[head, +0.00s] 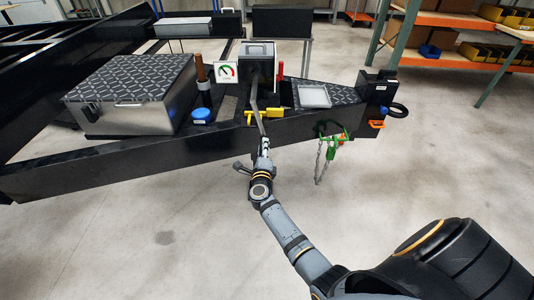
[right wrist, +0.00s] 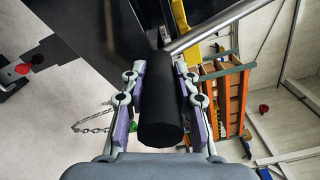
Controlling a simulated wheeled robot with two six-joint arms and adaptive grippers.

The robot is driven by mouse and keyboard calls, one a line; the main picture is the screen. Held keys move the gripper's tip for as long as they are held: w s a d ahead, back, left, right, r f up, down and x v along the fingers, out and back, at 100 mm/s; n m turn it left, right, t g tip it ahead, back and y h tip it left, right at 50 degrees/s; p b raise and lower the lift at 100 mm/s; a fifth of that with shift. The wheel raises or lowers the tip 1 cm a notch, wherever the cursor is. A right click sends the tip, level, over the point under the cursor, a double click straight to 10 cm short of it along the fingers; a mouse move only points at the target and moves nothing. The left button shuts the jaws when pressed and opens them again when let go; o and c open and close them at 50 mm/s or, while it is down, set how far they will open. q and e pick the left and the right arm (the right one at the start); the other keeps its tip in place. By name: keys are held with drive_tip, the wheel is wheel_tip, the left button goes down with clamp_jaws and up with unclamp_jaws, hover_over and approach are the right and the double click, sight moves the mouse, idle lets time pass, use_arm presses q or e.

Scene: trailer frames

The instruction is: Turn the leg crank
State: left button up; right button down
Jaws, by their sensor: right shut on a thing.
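The leg crank (head: 257,112) is a thin grey bar that hangs from the grey box (head: 258,52) on the black trailer frame, down towards the frame's near rail. In the right wrist view its black cylindrical grip (right wrist: 160,115) lies between the two fingers, and a silver bar (right wrist: 215,25) runs off to the upper right. My right gripper (head: 264,147) is at the lower end of the crank. In the wrist view the right gripper (right wrist: 159,72) is shut on the black grip, one finger on each side. My left gripper is not in view.
A silver toolbox (head: 135,105), a gauge sign (head: 227,72), a blue cap (head: 201,115) and yellow parts (head: 278,113) sit on the trailer (head: 90,167) near the crank. A chain with a green hook (head: 330,140) hangs at the right. The floor in front is clear.

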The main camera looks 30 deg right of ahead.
drive_tip(key=shift+w+a+f+m+b, duration=0.2)
drive_tip(key=shift+w+a+m+b, duration=0.3)
drive_tip(key=shift+a+m, duration=0.25)
drive_tip(key=shift+w+a+f+m+b, duration=0.2)
drive_tip(key=shift+w+a+m+b, duration=0.3)
drive_tip(key=shift+a, duration=0.35)
drive_tip(key=shift+s, duration=0.1)
drive_tip(key=c, duration=1)
unclamp_jaws()
drive_tip(key=shift+r, duration=0.1)
drive_tip(key=shift+r, duration=5)
